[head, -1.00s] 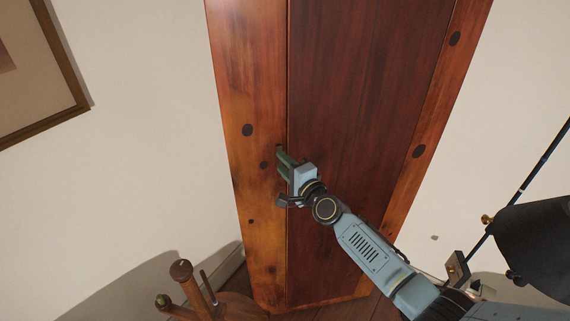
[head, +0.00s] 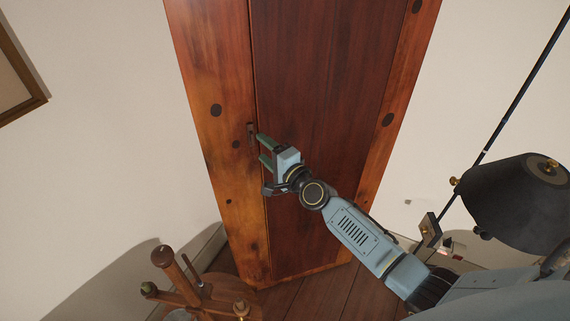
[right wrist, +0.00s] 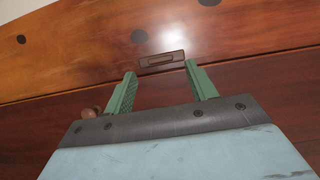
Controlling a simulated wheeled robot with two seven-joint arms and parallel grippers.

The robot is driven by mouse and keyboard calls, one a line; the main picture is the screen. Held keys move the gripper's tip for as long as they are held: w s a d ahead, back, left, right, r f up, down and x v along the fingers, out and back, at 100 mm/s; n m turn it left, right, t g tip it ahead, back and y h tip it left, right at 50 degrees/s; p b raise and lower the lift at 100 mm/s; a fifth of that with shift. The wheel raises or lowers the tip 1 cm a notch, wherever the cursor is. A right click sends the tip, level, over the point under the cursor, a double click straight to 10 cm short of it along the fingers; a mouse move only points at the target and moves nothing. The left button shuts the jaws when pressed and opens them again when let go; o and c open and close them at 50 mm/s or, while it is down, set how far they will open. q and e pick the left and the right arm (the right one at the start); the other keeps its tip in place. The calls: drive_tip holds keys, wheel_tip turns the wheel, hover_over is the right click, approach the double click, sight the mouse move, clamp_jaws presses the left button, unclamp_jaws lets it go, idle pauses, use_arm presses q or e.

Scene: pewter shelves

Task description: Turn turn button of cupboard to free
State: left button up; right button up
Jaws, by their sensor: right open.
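The cupboard (head: 320,110) has an orange-brown frame and a dark red-brown door. Its turn button (head: 251,131) is a small dark brown bar at the door's left edge. In the right wrist view the turn button (right wrist: 162,60) lies lengthwise, roughly along the seam between frame and door. My right gripper (head: 260,147) is open and empty, its green fingers pointing at the door edge just below and right of the button. In the right wrist view its fingertips (right wrist: 160,70) are spread to either side of the button, seemingly short of it. My left gripper is out of view.
A round brown knob (right wrist: 90,113) shows beside the left finger in the right wrist view. A wooden stool-like piece (head: 185,285) stands at the lower left. A black lamp shade (head: 510,195) is at the right. A picture frame (head: 22,75) hangs on the left wall.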

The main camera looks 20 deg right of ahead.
drive_tip(key=v, duration=0.9)
drive_tip(key=shift+s, duration=0.2)
drive_tip(key=shift+d, duration=0.1)
drive_tip(key=s+d+f+n+g+h+b, duration=0.1)
drive_tip(key=s+f+n+g+b, duration=0.3)
drive_tip(key=f, duration=1)
drive_tip(key=s+f+n+g+h+b, duration=0.15)
drive_tip(key=s+f, duration=0.45)
drive_tip(key=f, duration=0.8)
drive_tip(key=s+d+f+n+g+b, duration=0.1)
drive_tip(key=s+f+n+g+b, duration=0.4)
drive_tip(key=f, duration=0.9)
drive_tip(key=s+f+n+g+b, duration=0.2)
drive_tip(key=s+f, duration=0.5)
drive_tip(key=s, duration=0.3)
drive_tip(key=s+f+n+g+h+b, duration=0.1)
drive_tip(key=s+f+n+g+b, duration=0.1)
drive_tip(key=s+f, duration=0.5)
drive_tip(key=s+f+n+g+h+b, duration=0.1)
drive_tip(key=s+f, duration=0.6)
drive_tip(key=s, duration=0.7)
drive_tip(key=shift+d+f+n+g+b, duration=0.2)
drive_tip(key=shift+n+g+b, duration=0.25)
drive_tip(key=shift+n, duration=0.5)
